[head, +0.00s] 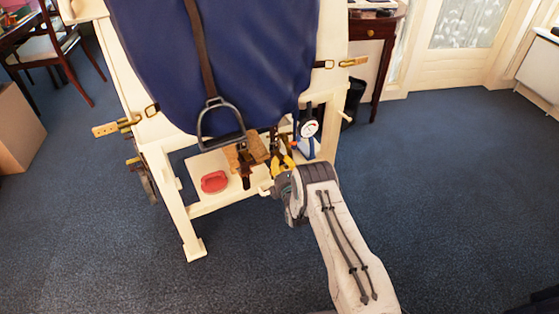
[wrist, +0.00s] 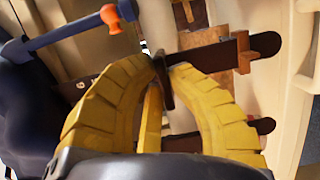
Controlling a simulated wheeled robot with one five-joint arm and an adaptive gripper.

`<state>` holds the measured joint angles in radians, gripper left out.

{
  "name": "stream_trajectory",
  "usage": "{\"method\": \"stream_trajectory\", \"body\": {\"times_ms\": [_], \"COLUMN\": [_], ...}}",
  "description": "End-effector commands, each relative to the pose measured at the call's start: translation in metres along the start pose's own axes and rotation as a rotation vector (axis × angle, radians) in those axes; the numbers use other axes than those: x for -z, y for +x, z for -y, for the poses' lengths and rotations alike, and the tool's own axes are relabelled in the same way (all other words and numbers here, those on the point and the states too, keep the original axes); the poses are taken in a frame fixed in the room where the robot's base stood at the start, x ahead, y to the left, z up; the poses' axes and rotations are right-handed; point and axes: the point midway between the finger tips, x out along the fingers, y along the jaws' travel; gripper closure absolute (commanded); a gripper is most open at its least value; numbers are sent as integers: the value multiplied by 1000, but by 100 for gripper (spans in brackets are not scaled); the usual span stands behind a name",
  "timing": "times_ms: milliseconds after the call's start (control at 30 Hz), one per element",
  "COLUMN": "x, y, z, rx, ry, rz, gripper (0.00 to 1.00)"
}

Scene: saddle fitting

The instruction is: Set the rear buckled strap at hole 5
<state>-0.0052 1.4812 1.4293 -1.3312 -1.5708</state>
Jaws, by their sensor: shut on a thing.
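My gripper (head: 281,163) has yellow fingers and is low under the blue saddle cloth, at the front of the cream stand. In the wrist view its fingertips (wrist: 167,70) are closed on a narrow dark brown strap piece (wrist: 165,85). A second dark strap end (wrist: 262,126) shows lower, partly behind the right finger. I cannot tell which strap is the rear one. No buckle tongue or hole number is readable; the fingers hide part of the strap.
A blue device with a round dial (head: 309,129) stands beside my gripper; a blue bar with an orange knob (wrist: 109,17) is close at upper left in the wrist view. A stirrup (head: 221,121) hangs above left. A red pad (head: 214,182) lies on the stand's shelf. Carpet right is clear.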

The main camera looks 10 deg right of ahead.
Motion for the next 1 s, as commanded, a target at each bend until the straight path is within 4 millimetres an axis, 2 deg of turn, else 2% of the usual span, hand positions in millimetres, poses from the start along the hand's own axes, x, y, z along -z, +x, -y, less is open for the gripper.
{"method": "stream_trajectory", "body": {"times_ms": [33,400,567,867,900,1000], "x": [0,0,0,0,0,0], "y": [4,3,3,2,2,2], "z": [-14,-55,-62,-63,-63,-63], "rx": [-20,-22,-21,-21,-21,-20], "ry": [0,0,0,0,0,0], "rz": [0,0,0,0,0,0], "gripper": [100,100,100,100,82,73]}}
